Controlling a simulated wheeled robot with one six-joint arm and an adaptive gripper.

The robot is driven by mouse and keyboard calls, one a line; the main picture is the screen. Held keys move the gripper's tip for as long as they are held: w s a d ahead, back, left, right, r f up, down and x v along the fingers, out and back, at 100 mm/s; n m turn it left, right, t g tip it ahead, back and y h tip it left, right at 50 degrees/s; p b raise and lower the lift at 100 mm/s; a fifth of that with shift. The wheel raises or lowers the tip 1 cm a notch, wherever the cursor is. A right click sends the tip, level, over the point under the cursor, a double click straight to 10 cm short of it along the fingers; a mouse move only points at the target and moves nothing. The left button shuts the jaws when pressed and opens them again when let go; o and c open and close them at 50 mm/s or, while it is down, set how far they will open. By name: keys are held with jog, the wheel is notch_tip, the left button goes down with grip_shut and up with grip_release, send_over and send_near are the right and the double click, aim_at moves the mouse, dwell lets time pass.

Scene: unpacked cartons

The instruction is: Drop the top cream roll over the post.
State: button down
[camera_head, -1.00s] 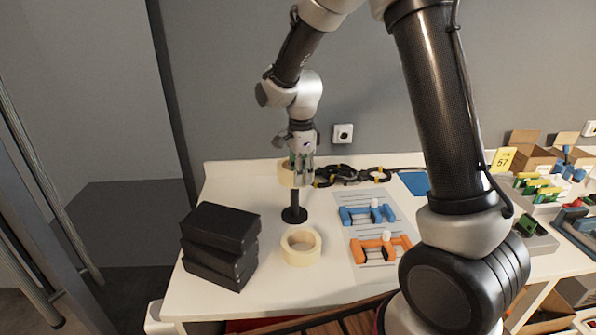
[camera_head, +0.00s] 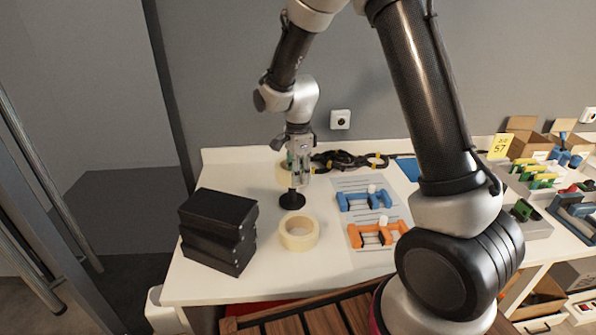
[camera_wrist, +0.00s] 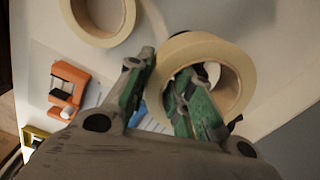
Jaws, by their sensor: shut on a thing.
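A cream tape roll (camera_head: 282,177) is held in my gripper (camera_head: 299,178) at the black post (camera_head: 292,192). In the wrist view, one finger of my gripper (camera_wrist: 158,95) is inside the hole of the held roll (camera_wrist: 237,65) and the other is outside its wall. The lower post and round base show below the roll in the head view; the post's top is hidden, so I cannot tell surely whether the roll encircles it. A second cream roll (camera_head: 299,247) lies flat on the table in front of the post and shows in the wrist view (camera_wrist: 72,24).
Black boxes (camera_head: 218,232) are stacked left of the post on the white table (camera_head: 190,285). A sheet with blue (camera_head: 362,200) and orange clamp-like tools (camera_head: 375,234) lies to the right. Black cuffs or cables (camera_head: 345,160) lie behind. Bins of parts (camera_head: 530,215) stand far right.

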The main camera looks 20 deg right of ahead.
jog(key=shift+f, duration=1.15)
jog(key=c, duration=1.2)
grip_release()
jog(key=shift+o, duration=0.5)
jog(key=o, duration=0.3)
jog(key=shift+w+r, duration=0.1)
jog(key=shift+r, duration=3.9)
